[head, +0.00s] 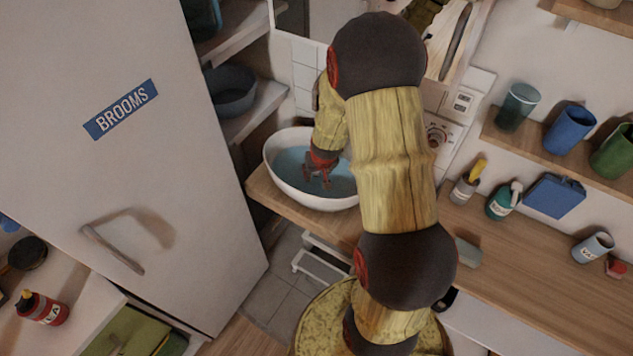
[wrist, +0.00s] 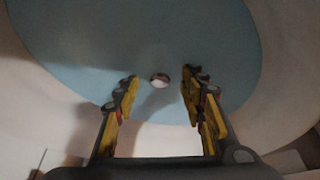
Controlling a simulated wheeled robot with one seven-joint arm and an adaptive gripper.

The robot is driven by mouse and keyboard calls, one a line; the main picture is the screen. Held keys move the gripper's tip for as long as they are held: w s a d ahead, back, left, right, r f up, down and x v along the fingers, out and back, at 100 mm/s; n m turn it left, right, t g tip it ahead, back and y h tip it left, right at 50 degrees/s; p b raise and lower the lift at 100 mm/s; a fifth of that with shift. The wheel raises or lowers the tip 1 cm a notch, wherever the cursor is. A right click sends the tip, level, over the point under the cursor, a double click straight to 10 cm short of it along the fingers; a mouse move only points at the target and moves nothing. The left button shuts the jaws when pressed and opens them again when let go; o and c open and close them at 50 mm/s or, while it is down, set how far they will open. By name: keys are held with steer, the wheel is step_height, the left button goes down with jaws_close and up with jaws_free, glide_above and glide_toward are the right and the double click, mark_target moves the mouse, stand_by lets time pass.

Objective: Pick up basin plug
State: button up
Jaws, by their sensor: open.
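A small round pale-rimmed disc (wrist: 160,81), apparently the basin plug, is on the blue bottom of the white basin (wrist: 60,105). It is too small and blurred to tell the plug from the drain around it. My gripper (wrist: 160,77) is open, and in the wrist view the disc appears between its two fingertips, with nothing held. In the head view my gripper (head: 318,174) reaches down inside the white basin (head: 313,199). The plug cannot be made out there. The height of the fingertips above the bottom is hard to judge.
The basin's curved wall surrounds my gripper, and the basin sits on a wooden counter (head: 520,255). Bottles (head: 503,201), a blue box (head: 554,196) and cups stand to the right. A tall cabinet marked BROOMS (head: 120,108) stands left.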

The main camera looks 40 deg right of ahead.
steer(key=shift+c, duration=1.3)
steer(key=c, duration=0.8)
jaws_close()
